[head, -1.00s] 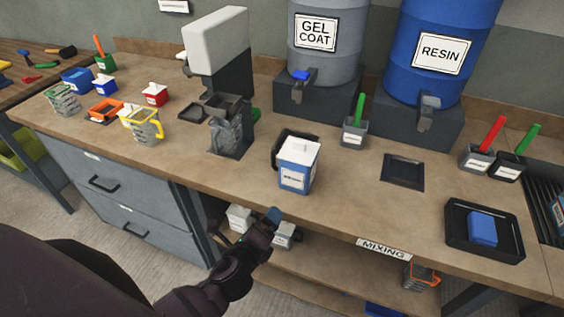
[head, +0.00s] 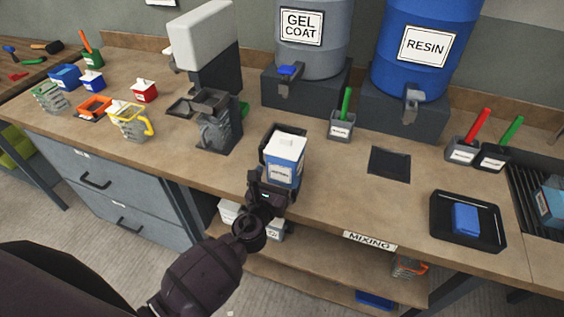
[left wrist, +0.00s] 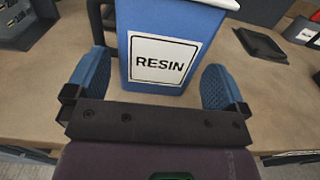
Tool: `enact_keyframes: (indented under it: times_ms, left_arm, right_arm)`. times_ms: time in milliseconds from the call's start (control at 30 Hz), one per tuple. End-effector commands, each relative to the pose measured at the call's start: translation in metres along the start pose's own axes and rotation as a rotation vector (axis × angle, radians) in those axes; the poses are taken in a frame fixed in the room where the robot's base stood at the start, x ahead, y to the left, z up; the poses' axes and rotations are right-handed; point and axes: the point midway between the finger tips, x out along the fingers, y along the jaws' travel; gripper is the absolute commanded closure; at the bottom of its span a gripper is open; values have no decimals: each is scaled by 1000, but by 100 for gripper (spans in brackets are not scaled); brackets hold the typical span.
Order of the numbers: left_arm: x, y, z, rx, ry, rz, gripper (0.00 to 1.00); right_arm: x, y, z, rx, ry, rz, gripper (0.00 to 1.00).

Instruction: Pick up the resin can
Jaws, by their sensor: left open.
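The resin can (head: 283,170) is a blue box-shaped can with a white top and a dark handle at its back left. It stands upright on the bench near the front edge. In the left wrist view the can (left wrist: 164,57) shows its white RESIN label. My left gripper (head: 268,182) is in front of the can in the head view, hiding its lower left part. In the left wrist view my left gripper (left wrist: 160,80) is open, with one blue finger pad on each side of the can's near part. My right gripper is not in view.
The bench top (head: 325,195) is clear right of the can up to a dark square plate (head: 389,163). A grey dispenser (head: 208,75) stands to the left. A black tray (head: 440,235) with a blue block (head: 466,219) lies at the right. The blue RESIN drum (head: 425,75) stands behind.

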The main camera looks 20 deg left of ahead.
Motion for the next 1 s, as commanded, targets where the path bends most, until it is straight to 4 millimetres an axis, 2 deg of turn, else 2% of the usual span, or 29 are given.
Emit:
enact_keyframes:
  times_ms: [133,433,767,1000]
  left_arm:
    - [9,0,2,-1,-1,0,0]
    - [47,0,4,-1,0,0,0]
    - [53,0,4,-2,1,0,0]
    - [53,0,4,-2,1,0,35]
  right_arm:
    - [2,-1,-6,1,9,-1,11]
    - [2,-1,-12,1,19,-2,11]
    - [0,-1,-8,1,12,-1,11]
    - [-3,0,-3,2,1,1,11]
